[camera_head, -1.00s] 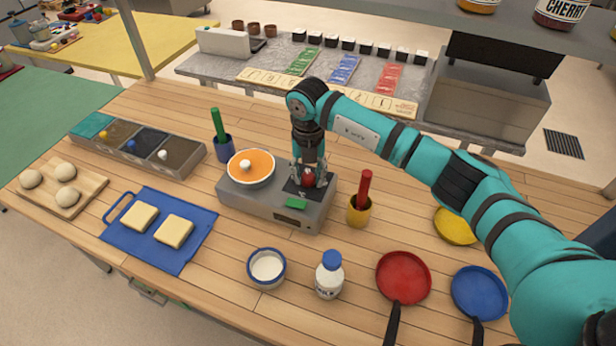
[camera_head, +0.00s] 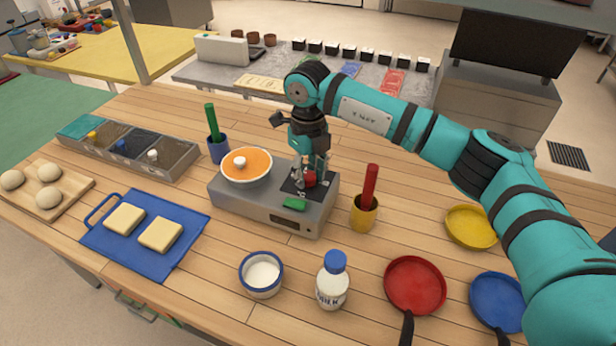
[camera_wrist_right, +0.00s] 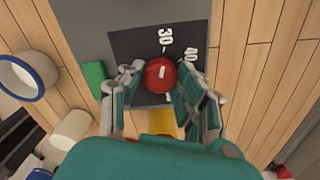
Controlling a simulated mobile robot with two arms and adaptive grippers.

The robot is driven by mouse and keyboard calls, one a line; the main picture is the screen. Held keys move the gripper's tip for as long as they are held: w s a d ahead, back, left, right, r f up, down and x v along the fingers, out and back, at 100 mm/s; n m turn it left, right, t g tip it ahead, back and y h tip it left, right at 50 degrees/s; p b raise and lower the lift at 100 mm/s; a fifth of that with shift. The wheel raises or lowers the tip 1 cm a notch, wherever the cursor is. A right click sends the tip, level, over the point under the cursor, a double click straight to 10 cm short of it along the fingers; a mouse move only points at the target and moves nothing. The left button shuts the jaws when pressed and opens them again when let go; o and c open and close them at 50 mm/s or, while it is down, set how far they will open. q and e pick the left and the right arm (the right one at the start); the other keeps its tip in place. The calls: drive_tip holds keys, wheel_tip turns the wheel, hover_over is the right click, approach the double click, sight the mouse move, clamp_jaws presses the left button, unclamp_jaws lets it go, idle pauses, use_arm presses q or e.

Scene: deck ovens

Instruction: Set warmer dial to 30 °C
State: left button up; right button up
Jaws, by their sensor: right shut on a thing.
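The warmer (camera_head: 262,212) is a grey box on the wooden table. Its red dial (camera_head: 310,179) sits on a black plate, also seen in the right wrist view (camera_wrist_right: 160,76). My right gripper (camera_head: 309,173) points down over the warmer with its fingers on both sides of the dial, shut on it. In the right wrist view, the fingers (camera_wrist_right: 160,72) flank the dial. The short white mark on the dial points roughly toward the printed 30 (camera_wrist_right: 165,37), with 40 (camera_wrist_right: 187,54) to its right. Other numbers are hidden. My left gripper is not in view.
An orange-filled bowl (camera_head: 258,166) sits on the warmer's left part, and a green block (camera_head: 294,204) is at its front. A yellow cup (camera_head: 364,218) with a red stick stands close at the right. A milk bottle (camera_head: 332,285) and white bowl (camera_head: 261,283) stand in front.

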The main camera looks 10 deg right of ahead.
sight(308, 174)
drive_tip(key=shift+w+r, duration=0.1)
drive_tip(key=shift+r, duration=0.05)
idle(0.4)
drive_tip(key=o, duration=1.1)
drive_tip(key=shift+o, duration=0.2)
wheel_tip(308, 174, up, 12)
